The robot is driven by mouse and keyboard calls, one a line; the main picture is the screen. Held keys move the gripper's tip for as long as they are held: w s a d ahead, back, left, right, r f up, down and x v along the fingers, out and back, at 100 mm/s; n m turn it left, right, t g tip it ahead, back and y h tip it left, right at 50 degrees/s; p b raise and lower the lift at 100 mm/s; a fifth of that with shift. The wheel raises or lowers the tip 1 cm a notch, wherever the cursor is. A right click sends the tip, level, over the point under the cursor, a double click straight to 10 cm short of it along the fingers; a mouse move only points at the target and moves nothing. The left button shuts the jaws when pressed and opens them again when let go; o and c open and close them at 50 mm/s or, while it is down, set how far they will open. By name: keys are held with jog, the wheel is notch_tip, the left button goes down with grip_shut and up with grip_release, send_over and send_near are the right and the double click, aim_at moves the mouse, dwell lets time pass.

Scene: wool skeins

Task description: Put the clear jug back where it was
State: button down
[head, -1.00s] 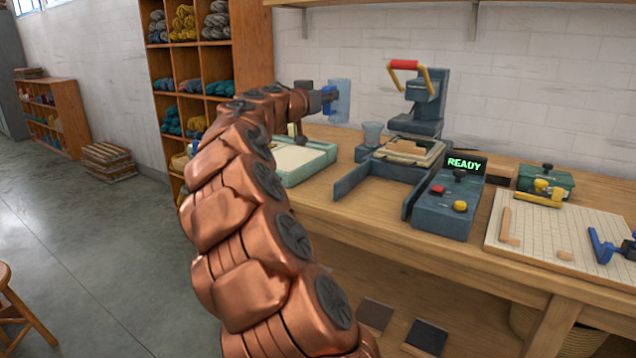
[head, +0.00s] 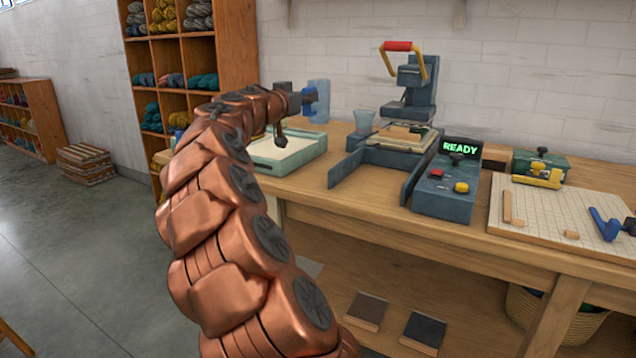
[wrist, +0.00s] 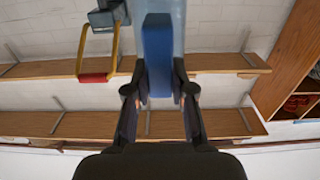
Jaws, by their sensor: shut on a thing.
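The clear jug (head: 319,97) is a pale blue see-through vessel with a solid blue handle. My gripper (head: 304,97) is shut on that handle and holds the jug upright by the back wall, beyond the pale green tray. I cannot tell whether its base touches the bench. In the wrist view my gripper (wrist: 158,90) has a finger on each side of the blue handle, and part of the clear jug (wrist: 178,25) shows behind it.
The wooden bench (head: 300,195) bears the pale green tray (head: 290,155), a small clear cup (head: 364,120), a press with a red handle (head: 398,46), a control box reading READY (head: 447,195) and a gridded board (head: 545,210). A yarn shelf (head: 240,45) stands left.

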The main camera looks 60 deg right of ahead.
aim_at(306, 113)
notch_tip(306, 113, down, 5)
jog(key=b, duration=0.3)
jog(key=shift+b, duration=0.4)
jog(key=shift+f+b, duration=1.65)
jog(key=shift+f, duration=3.3)
jog(key=shift+f+b, duration=0.2)
jog(key=shift+b, duration=0.1)
jog(key=c, duration=1)
grip_release()
jog(key=shift+r, duration=0.2)
jog(key=shift+a+r+p, duration=0.1)
jog(key=shift+r+p, duration=0.05)
jog(key=shift+p, duration=0.3)
jog(key=a+p, duration=0.1)
jog(key=a, duration=1.1)
jog(key=shift+s, duration=0.2)
